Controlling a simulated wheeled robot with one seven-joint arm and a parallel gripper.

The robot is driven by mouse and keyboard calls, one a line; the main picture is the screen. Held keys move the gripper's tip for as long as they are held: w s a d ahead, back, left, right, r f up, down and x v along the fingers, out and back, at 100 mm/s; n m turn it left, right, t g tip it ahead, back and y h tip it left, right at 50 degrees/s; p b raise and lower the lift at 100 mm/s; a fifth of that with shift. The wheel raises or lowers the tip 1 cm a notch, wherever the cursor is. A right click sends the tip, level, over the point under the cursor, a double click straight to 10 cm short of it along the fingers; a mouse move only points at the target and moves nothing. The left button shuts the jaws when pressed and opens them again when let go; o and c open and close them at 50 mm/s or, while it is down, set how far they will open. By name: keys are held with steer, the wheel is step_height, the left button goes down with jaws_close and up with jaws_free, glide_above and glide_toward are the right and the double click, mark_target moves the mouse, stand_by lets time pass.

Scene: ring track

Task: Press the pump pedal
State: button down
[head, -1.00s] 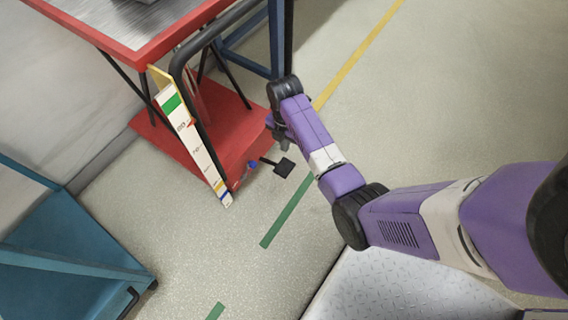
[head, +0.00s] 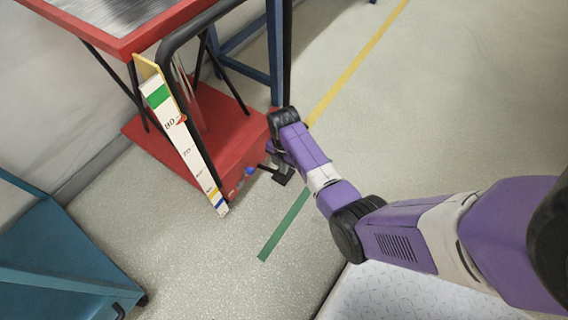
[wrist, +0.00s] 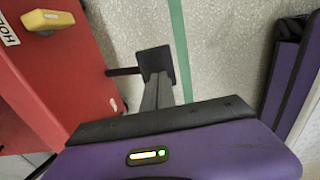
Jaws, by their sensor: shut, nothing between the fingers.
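The pump pedal is a black square pad (head: 284,179) on a thin black arm at the foot of the red lift table's base (head: 222,125). In the wrist view the pedal pad (wrist: 155,58) lies just past my fingertips, and its arm runs left to the red base. My gripper (head: 279,162) is shut and empty, just above the pedal in the head view. In the wrist view the shut fingers (wrist: 157,82) overlap the near edge of the pad. I cannot tell whether they touch it.
A white scale (head: 185,150) with a red pointer stands beside the lift. A yellow lever (wrist: 47,20) is on the red base. A blue cart (head: 60,260) stands at lower left. A blue frame (head: 277,50) stands behind. Floor to the right is open.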

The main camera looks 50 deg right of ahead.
steer(key=shift+f+b, duration=0.5)
steer(key=shift+f, duration=0.7)
